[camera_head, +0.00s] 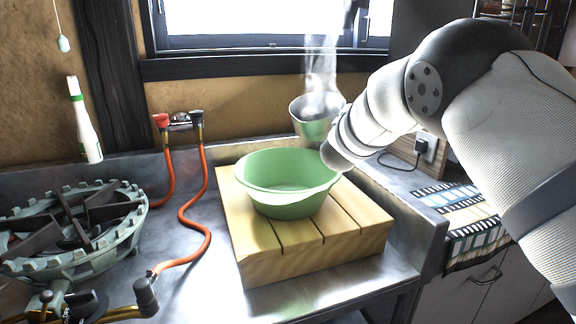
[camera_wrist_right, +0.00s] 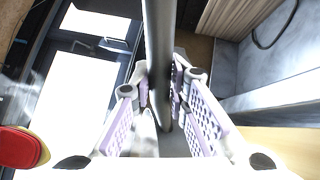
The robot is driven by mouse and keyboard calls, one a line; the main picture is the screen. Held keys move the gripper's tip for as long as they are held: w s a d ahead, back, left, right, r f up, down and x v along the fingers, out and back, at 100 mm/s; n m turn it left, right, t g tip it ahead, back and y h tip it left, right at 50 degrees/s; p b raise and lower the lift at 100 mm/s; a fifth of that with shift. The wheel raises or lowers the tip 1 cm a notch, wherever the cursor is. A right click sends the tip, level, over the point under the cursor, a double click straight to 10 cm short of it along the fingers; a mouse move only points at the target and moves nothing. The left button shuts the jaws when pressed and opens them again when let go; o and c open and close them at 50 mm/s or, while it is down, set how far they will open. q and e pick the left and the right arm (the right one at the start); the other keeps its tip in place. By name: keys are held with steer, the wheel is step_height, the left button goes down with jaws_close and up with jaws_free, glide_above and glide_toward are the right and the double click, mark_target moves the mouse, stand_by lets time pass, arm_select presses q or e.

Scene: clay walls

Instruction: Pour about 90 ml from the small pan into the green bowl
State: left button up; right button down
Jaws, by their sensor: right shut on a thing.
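The small pan (camera_head: 312,129) is a grey metal vessel with steam rising from it. In the head view it is in the air, above and behind the back right rim of the green bowl (camera_head: 282,208). The bowl stands upright on a slatted wooden block; its visible inside looks empty. My right arm comes in from the right, and its wrist hides the gripper in the head view. In the right wrist view my right gripper (camera_wrist_right: 166,100) is shut on the pan's dark handle (camera_wrist_right: 159,35). I cannot tell the liquid level in the pan.
The wooden block (camera_head: 263,267) sits on the grey metal counter (camera_head: 190,278). A gas burner (camera_head: 75,235) with orange hoses (camera_head: 203,190) is at the left. A white bottle (camera_head: 85,125) hangs at upper left. A striped cloth (camera_head: 472,228) lies at right.

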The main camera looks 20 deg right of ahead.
steer(key=shift+w+d+f+g+y, duration=1.3)
steer(key=shift+w+d+g, duration=0.1)
steer(key=shift+d, duration=0.1)
steer(key=shift+r, duration=0.1)
stand_by(1.8)
